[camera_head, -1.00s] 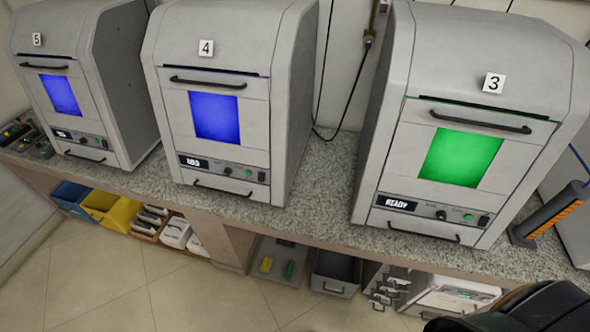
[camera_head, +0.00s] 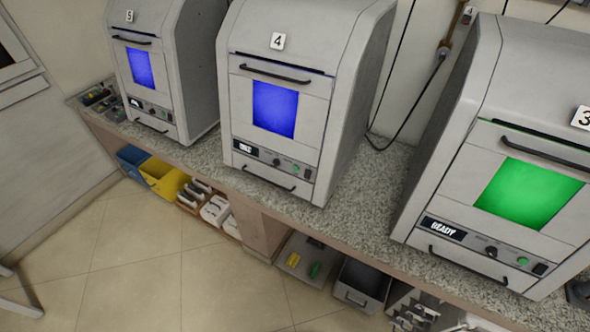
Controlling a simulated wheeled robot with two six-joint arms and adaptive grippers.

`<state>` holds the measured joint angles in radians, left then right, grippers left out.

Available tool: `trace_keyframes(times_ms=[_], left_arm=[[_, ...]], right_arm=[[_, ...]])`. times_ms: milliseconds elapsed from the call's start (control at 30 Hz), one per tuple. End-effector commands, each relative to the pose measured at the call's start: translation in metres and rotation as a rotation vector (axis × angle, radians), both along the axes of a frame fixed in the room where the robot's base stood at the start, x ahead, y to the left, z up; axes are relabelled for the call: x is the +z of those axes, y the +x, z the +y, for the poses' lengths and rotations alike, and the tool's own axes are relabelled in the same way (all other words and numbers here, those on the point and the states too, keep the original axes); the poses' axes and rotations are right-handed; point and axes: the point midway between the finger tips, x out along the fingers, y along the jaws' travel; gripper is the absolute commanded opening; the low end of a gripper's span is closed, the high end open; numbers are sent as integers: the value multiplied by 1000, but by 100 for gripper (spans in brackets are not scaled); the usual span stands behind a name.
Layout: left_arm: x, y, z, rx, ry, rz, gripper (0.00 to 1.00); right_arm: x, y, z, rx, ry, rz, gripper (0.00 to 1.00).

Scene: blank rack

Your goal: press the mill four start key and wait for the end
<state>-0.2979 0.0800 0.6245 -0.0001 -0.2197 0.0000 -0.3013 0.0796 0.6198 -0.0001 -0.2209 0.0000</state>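Mill four (camera_head: 262,150) is a grey cabinet labelled 4 in the middle of the head view. Its window (camera_head: 274,108) glows blue and its door looks shut. Below the window is a control strip with a small dark display (camera_head: 245,148) whose text is too blurred to read, a dark knob (camera_head: 277,161), a small green key (camera_head: 295,167) and a dark switch (camera_head: 307,173). Neither of my grippers is in view.
Mill five (camera_head: 150,80), with a blue window, stands to the left. Mill three (camera_head: 500,180), with a green window and a READY display, stands to the right. The granite counter (camera_head: 350,205) is clear between mills four and three. Bins (camera_head: 165,178) sit below; tiled floor lies in front.

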Motion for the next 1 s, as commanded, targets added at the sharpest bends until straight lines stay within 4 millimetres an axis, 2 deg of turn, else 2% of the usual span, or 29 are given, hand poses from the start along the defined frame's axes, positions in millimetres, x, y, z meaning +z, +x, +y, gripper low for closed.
trace_keyframes(times_ms=[33, 333, 1000], left_arm=[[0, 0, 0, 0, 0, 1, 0], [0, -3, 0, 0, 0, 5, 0], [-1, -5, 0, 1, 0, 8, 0]], right_arm=[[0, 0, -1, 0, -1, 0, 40], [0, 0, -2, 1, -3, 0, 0], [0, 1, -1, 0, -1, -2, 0]])
